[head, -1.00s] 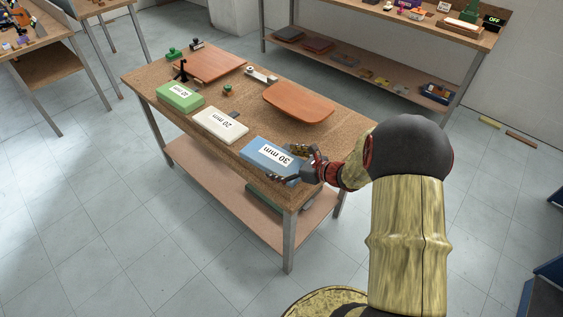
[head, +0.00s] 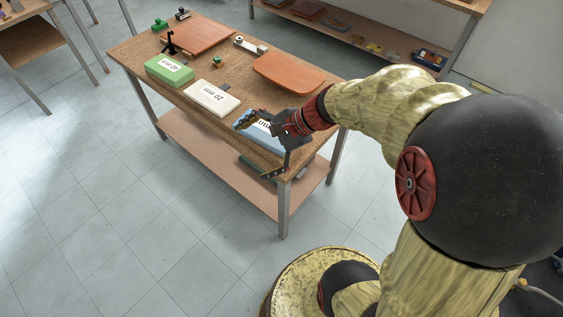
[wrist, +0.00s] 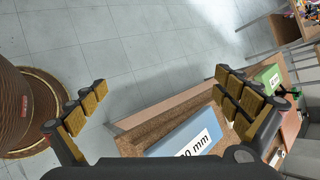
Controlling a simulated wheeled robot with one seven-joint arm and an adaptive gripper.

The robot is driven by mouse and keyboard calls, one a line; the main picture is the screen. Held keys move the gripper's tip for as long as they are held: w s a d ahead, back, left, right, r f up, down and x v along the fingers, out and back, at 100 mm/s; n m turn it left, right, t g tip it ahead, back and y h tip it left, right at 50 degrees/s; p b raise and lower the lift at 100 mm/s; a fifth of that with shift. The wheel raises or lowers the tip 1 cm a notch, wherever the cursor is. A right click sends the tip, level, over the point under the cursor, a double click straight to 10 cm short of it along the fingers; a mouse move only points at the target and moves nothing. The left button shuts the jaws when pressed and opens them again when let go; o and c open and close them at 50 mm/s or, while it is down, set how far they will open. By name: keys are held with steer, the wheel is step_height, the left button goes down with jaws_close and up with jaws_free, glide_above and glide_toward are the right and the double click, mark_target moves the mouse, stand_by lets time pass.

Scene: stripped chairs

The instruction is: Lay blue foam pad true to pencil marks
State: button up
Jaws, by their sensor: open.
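The blue foam pad (head: 273,146), labelled 30 mm, lies on the workbench (head: 222,125) near its front right corner. My gripper (head: 257,147) is open over the pad's near end, its fingers spread and empty; it hides part of the pad and its label. In the wrist view the blue pad (wrist: 184,142) shows low between the open fingers, beyond the gripper body. I cannot tell whether any finger touches it. Two reddish-brown wooden panels, a right one (head: 290,73) and a left one (head: 200,35), lie flat at the back of the bench. No pencil marks can be made out.
A white 20 mm pad (head: 211,98) and a green pad (head: 168,70) lie along the front edge. A black clamp-like tool (head: 169,45), a small green-topped item (head: 217,62) and a tape-like item (head: 250,45) stand near the panels. Bare bench shows between pads and panels.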

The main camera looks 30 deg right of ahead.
steer(key=s+r+n+h, duration=0.7)
steer(key=s+r+n, duration=0.4)
steer(key=s+n, duration=0.4)
steer(key=shift+n+h, duration=0.3)
steer(key=shift+n, duration=0.3)
